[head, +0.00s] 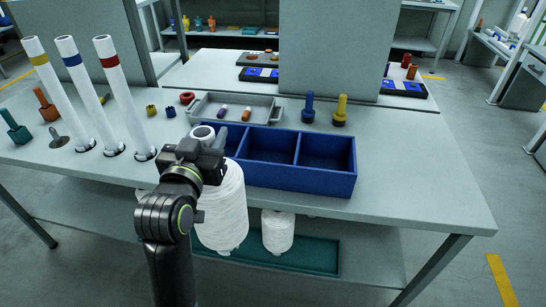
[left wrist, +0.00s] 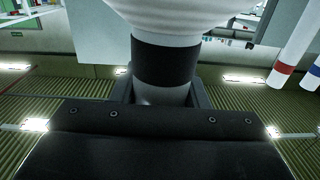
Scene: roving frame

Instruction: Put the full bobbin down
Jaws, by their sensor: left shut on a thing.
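My left gripper (head: 208,150) is shut on the upper tube of the full bobbin (head: 223,210), a fat white wound cone. The bobbin hangs roughly upright, overlapping the table's front edge and the left end of the blue bin in the head view; its exact clearance is unclear. In the left wrist view, the bobbin's tube with a black band (left wrist: 165,62) sits between the fingers of the left gripper (left wrist: 163,94), the white winding beyond. My right gripper is not in view.
Three slanted white tubes with yellow, blue and red bands (head: 117,95) stand at the left. The blue three-part bin (head: 300,180) is at the front; a grey tray (head: 262,112) lies behind. A smaller white bobbin (head: 278,230) stands below on the green tray (head: 318,258). The table's right end (head: 420,175) is clear.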

